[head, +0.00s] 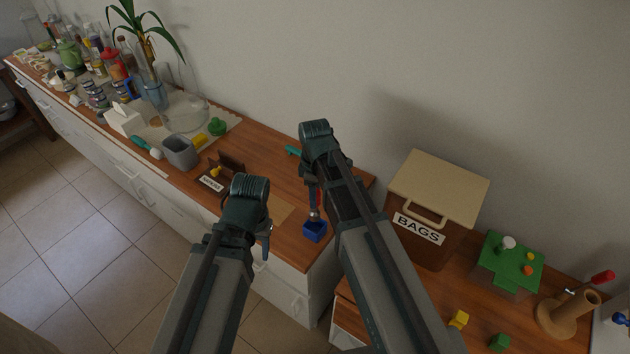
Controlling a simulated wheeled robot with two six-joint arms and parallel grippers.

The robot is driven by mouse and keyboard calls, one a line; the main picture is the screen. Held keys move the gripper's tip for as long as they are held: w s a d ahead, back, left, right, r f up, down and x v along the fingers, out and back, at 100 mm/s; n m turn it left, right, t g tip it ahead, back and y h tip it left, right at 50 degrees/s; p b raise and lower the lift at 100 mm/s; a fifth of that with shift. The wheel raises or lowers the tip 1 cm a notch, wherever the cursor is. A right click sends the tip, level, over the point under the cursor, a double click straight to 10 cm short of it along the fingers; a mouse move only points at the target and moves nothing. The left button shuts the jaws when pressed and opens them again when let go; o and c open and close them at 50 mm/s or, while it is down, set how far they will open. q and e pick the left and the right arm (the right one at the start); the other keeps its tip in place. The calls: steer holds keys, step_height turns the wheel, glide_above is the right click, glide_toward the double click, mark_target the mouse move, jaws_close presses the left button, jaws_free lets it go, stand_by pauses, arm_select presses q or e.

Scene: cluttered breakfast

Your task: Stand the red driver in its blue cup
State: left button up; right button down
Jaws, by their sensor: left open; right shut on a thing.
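My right gripper (313,190) is shut on the red driver (319,199) and holds it roughly upright over the blue cup (314,232). The driver's lower end meets the cup's opening in the head view; I cannot tell how deep it is inside. The blue cup is a small square block near the front edge of the wooden counter. My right arm hides much of the driver. My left gripper (266,243) is open, to the left of the cup near the counter's front edge, and partly hidden by its own arm.
A small brown box (222,172) with a label stands left of my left gripper. A grey cup (180,152) and a plant vase are further left. A BAGS box (434,205), a green-topped block (510,262) and a wooden stand (562,316) are on the right. A teal thing (292,150) lies behind.

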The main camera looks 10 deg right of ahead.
mark_target(315, 212)
steer(key=shift+w, duration=0.15)
steer(key=shift+r, duration=0.1)
steer(key=shift+r, duration=0.15)
steer(key=shift+f+b, duration=1.35)
steer(key=shift+f, duration=0.2)
stand_by(0.5)
steer(key=shift+f+b, duration=1.5)
steer(key=shift+f+b, duration=1.35)
steer(key=shift+c, duration=1.7)
jaws_free()
